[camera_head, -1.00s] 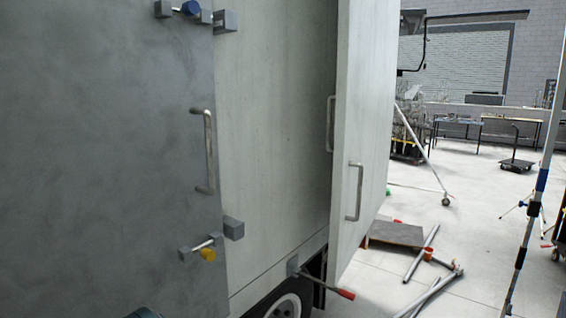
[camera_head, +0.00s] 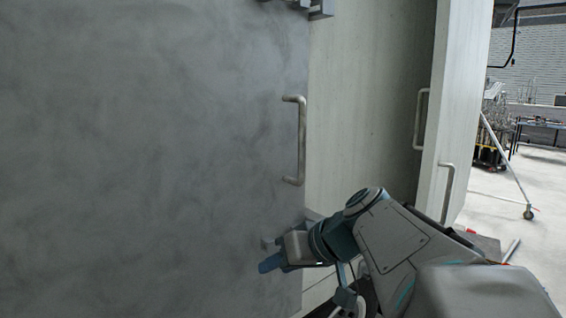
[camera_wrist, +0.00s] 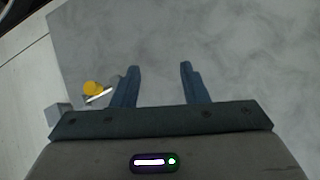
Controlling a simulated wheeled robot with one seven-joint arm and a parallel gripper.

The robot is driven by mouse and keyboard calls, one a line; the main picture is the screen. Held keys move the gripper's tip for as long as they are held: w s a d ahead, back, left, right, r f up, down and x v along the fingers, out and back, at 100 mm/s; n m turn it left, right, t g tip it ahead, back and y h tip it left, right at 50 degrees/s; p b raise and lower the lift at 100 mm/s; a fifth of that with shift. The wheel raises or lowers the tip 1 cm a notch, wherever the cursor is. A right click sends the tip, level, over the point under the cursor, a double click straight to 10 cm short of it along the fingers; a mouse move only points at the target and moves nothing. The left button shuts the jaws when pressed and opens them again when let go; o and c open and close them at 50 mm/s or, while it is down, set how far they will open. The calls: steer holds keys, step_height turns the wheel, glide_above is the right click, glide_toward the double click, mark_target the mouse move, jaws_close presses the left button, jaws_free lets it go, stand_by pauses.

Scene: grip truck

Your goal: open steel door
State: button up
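The steel door (camera_head: 150,150) is a grey mottled panel filling the left of the head view, and it looks closed. Its vertical bar handle (camera_head: 301,140) is near its right edge. My gripper (camera_head: 272,264) is in front of the door's lower right part, below the handle. In the wrist view my gripper (camera_wrist: 158,72) has its two blue fingers apart with nothing between them, facing the grey door surface (camera_wrist: 235,50). A latch with a yellow knob (camera_wrist: 93,88) is left of the fingers; in the head view my arm mostly hides it.
A pale panel (camera_head: 365,100) is right of the steel door. A pale door (camera_head: 461,110) with a handle (camera_head: 447,190) sticks out further right. A grey block (camera_head: 321,9) is at the door's upper edge. Open floor and a slanted pole (camera_head: 508,165) are at far right.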

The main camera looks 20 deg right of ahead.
steer(key=w+d+r+n+t, duration=0.1)
steer(key=w+d+r+t, duration=0.3)
steer(key=d+r, duration=0.35)
steer(key=n+t, duration=0.2)
steer(key=t, duration=0.3)
glide_toward(304, 145)
steer(key=shift+y, duration=0.3)
steer(key=p+x, duration=0.4)
steer(key=x, duration=0.1)
steer(key=shift+w+d+r, duration=0.1)
steer(key=shift+w+r, duration=0.2)
steer(key=b+x, duration=0.1)
steer(key=x, duration=0.1)
steer(key=f+b+x, duration=0.1)
steer(key=x, duration=0.1)
steer(key=shift+w, duration=0.15)
steer(key=shift+w+a+r+b, duration=0.2)
steer(key=shift+w+a+b, duration=0.1)
steer(key=shift+w, duration=0.25)
